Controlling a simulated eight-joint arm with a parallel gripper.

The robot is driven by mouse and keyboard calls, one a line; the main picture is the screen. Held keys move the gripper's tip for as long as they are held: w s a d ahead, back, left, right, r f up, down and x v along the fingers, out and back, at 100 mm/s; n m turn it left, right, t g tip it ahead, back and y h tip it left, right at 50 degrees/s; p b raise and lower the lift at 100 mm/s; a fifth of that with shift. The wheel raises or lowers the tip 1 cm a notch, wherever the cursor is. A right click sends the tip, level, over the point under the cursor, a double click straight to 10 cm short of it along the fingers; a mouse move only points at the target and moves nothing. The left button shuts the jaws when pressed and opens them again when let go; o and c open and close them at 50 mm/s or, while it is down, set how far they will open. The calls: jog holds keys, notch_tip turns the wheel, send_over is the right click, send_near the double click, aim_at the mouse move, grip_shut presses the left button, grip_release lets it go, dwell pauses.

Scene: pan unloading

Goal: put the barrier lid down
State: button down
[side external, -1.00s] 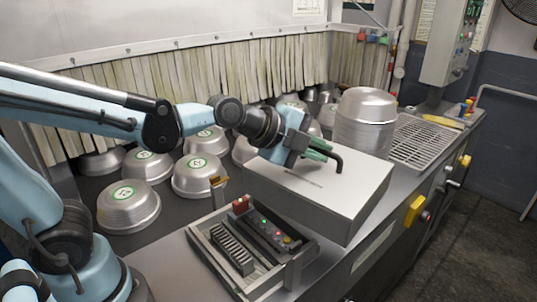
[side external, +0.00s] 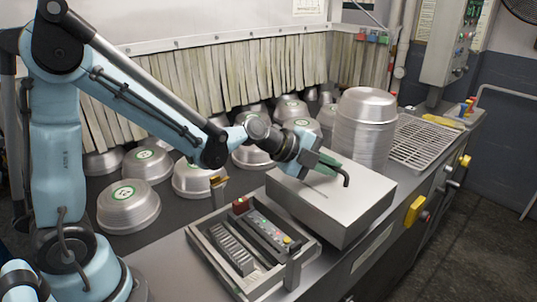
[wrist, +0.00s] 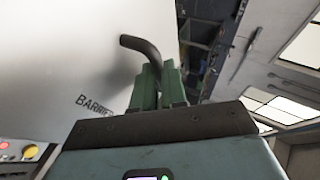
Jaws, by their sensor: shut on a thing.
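The barrier lid (side external: 345,205) is a pale grey, box-shaped cover over the front of the counter, right of centre. It also shows in the wrist view (wrist: 55,60), with part of its black "BARRIER" lettering visible. A bent dark handle (wrist: 148,50) rises from its top. My gripper (side external: 328,163) is at the lid's top with its green fingers shut on the handle; they also show in the wrist view (wrist: 160,82). The lid looks roughly level. I cannot tell whether its underside touches the counter.
A control tray (side external: 213,232) with buttons sits just left of the lid. A stack of metal pans (side external: 365,125) stands close behind it. Several pans with green labels (side external: 128,205) fill the left and back. A wire rack (side external: 425,148) lies at the right.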

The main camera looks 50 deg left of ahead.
aim_at(318, 177)
jog(key=shift+w+a+f, duration=0.65)
jog(key=shift+w+a, duration=0.05)
jog(key=shift+a, duration=0.2)
jog(key=shift+f, duration=2)
jog(key=shift+f, duration=0.1)
jog(key=c, duration=1.2)
grip_release()
